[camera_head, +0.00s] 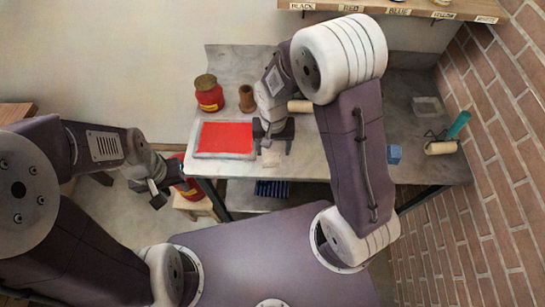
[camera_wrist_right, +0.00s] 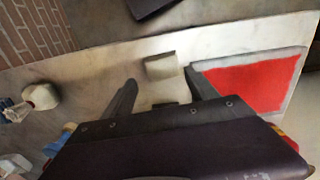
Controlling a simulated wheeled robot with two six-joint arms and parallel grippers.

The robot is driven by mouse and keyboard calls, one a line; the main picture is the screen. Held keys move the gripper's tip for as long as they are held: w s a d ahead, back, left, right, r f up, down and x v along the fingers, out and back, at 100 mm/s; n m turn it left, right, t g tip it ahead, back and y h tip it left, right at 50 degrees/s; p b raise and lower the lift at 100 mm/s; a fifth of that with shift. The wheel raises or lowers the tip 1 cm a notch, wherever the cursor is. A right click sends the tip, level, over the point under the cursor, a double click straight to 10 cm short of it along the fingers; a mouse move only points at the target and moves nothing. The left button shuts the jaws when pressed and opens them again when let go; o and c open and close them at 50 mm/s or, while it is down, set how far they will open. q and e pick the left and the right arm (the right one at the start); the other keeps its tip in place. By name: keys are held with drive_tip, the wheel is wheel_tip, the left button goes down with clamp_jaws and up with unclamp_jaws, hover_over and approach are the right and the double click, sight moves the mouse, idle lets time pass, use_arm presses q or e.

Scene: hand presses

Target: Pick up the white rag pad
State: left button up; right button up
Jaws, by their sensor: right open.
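The white rag pad (camera_head: 270,158) lies on the grey worktop near its front edge, just right of the red tray. It is a small pale square, and in the right wrist view (camera_wrist_right: 160,65) it lies just past the fingertips, near the gap between them. My right gripper (camera_head: 274,148) is open and empty, pointing down at the worktop beside the pad; its two dark fingers also show in the right wrist view (camera_wrist_right: 160,80). My left gripper (camera_head: 154,194) hangs left of the worktop, away from the pad; its jaw opening is unclear.
The red inked tray (camera_head: 225,152) lies left of the pad. A red jar (camera_head: 209,93) and brown wooden piece (camera_head: 246,98) stand behind it. A blue block (camera_head: 394,154) and roller (camera_head: 440,148) lie right, near the brick wall. A labelled shelf (camera_head: 400,8) is at the back.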

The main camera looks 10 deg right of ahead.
sight(272, 156)
drive_tip(key=f, duration=0.4)
drive_tip(key=shift+s+a, duration=0.3)
drive_tip(key=shift+a, duration=0.05)
drive_tip(key=shift+f, duration=0.35)
drive_tip(key=shift+w+d+f, duration=0.1)
drive_tip(key=shift+w+f, duration=0.05)
drive_tip(key=shift+w, duration=0.05)
drive_tip(key=c, duration=1.1)
drive_tip(key=r, duration=0.4)
drive_tip(key=shift+s+r, duration=0.2)
drive_tip(key=shift+r, duration=0.1)
drive_tip(key=s+d+r, duration=0.2)
drive_tip(key=s+r, duration=0.4)
drive_tip(key=s, duration=0.5)
drive_tip(key=shift+d+r, duration=0.15)
drive_tip(key=shift+r, duration=0.1)
